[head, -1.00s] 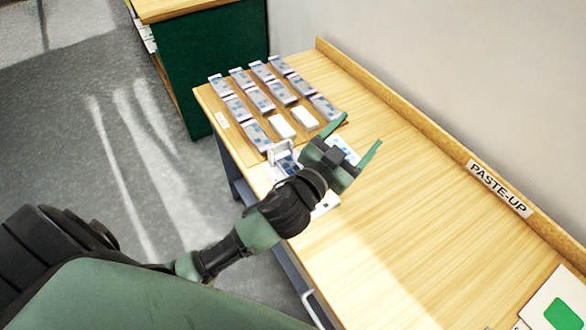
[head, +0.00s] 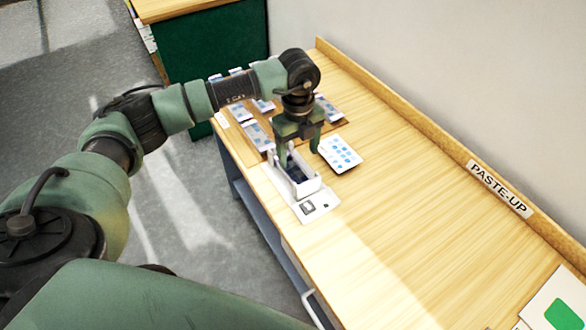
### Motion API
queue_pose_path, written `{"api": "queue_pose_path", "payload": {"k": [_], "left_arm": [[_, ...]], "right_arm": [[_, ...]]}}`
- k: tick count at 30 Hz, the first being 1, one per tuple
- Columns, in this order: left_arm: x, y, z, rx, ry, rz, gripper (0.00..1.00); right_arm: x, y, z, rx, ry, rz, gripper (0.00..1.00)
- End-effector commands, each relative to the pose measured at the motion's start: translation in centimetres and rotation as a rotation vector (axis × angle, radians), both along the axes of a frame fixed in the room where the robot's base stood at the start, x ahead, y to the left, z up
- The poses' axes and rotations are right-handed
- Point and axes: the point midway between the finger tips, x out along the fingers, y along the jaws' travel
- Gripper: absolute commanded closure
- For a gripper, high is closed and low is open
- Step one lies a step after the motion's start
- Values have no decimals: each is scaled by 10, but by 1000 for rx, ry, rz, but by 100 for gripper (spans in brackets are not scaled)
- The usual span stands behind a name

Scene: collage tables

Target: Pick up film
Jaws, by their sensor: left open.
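My left gripper (head: 299,157) points down over a small white open-topped holder (head: 308,188) near the table's left edge. Its fingers are apart, and one tip reaches down by the holder's back part. Something dark blue (head: 294,172) shows inside the holder; I cannot tell whether it is the film. A white card with blue dots (head: 341,153) lies flat just right of the gripper. Several clear packets with blue patches, such as this one (head: 258,135), lie on a brown board behind, partly hidden by my left arm. My right gripper is not in view.
A white sheet with dark marks (head: 317,208) lies in front of the holder. The wooden table (head: 420,230) is clear to the right, up to a raised back edge with a PASTE-UP label (head: 500,188). A card with a green patch (head: 562,312) lies at the lower right.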

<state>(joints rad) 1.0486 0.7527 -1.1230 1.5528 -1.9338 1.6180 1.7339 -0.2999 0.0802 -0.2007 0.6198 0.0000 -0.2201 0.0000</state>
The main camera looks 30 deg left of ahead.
Motion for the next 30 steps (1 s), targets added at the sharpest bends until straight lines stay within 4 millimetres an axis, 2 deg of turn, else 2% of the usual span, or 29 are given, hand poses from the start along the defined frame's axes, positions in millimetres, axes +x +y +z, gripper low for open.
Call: {"api": "queue_pose_path", "payload": {"k": [3, 14, 18, 26, 27, 30], "left_arm": [[0, 7, -8, 25, 6, 15, 27], [3, 3, -54, 21, 8, 11, 27], [3, 2, -71, 20, 6, 10, 27], [3, 2, -76, 18, 3, 9, 27], [3, 2, -76, 18, 3, 9, 33], [3, 2, -75, 18, 3, 9, 61]], "right_arm": [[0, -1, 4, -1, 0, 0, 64], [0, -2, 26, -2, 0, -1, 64], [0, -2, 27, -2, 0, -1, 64], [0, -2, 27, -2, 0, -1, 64], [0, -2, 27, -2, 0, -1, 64], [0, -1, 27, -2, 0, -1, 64]]}}
